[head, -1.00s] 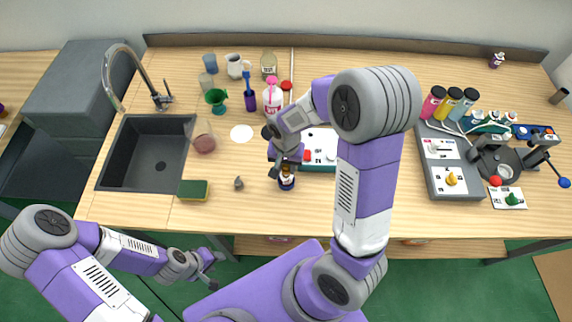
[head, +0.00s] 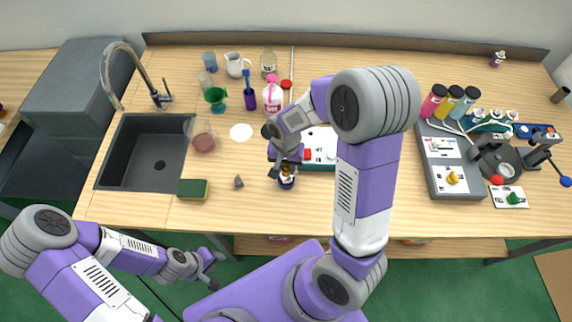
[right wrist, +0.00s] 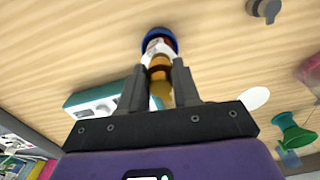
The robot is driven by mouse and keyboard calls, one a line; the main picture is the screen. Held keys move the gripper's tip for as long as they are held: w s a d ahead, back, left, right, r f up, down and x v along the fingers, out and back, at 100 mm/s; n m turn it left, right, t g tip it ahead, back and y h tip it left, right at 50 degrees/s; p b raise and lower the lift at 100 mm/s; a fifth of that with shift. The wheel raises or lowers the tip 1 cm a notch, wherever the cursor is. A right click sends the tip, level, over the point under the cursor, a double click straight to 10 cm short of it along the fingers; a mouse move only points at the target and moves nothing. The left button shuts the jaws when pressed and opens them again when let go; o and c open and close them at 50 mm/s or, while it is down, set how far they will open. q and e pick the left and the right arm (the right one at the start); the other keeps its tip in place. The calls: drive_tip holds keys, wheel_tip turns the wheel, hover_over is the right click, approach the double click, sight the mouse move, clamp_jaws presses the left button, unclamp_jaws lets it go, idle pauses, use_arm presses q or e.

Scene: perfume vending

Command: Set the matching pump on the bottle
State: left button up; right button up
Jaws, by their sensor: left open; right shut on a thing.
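My right gripper (right wrist: 160,92) is shut on an amber-yellow pump (right wrist: 159,72), seen between its fingers in the right wrist view. Just beyond the pump is a small bottle (right wrist: 160,42) with a white label and a blue end. In the head view the bottle (head: 286,183) stands near the front of the table, directly below my right gripper (head: 285,168). The pump lines up with the bottle's top; whether it is seated cannot be told. My left gripper (head: 212,267) is open and empty, low in front of the table.
A sink (head: 145,155) and a sponge (head: 192,189) are left of the bottle. A small grey piece (head: 238,182) lies nearby. A white and teal box (head: 322,150) stands behind right. A grey tray (head: 465,187), a yellow pump (head: 452,178) and a green pump (head: 513,198) are at right.

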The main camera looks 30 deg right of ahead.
drive_tip(key=shift+f+b, duration=0.3)
idle(0.9)
drive_tip(key=o, duration=1.6)
drive_tip(key=shift+r+p, duration=3.2)
drive_tip(key=shift+r, duration=0.6)
